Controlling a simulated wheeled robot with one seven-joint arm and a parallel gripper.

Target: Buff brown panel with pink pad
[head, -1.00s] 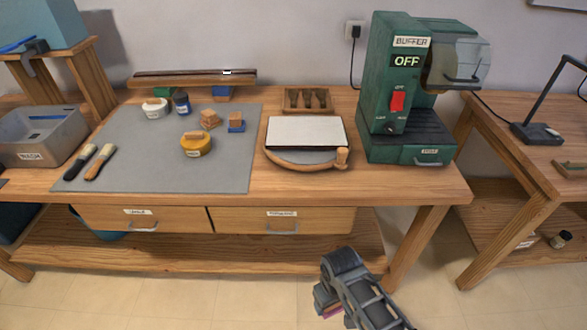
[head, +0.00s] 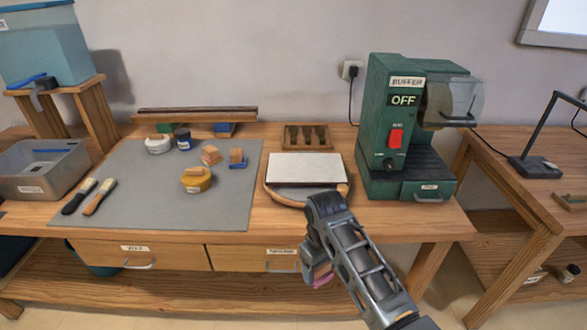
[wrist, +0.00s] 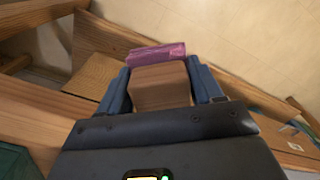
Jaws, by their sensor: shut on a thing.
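My gripper (head: 314,260) is shut on a wooden block with a pink pad on its far end. In the wrist view the block (wrist: 160,87) sits between the two blue fingers, and the pink pad (wrist: 157,54) shows beyond it. In the head view the pink pad (head: 322,281) shows small below the gripper, in front of the bench's front edge. A long dark brown panel (head: 197,116) lies at the back left of the bench, raised on blue and green supports. My gripper is apart from it, nearer and to the right.
A white-topped slab (head: 307,168) lies on a round stand mid-bench. The green buffer (head: 392,130), reading OFF, stands at the right. A grey mat (head: 140,205) holds jars, small blocks, a yellow tin and two brushes. A wooden tray (head: 305,136) stands behind the slab.

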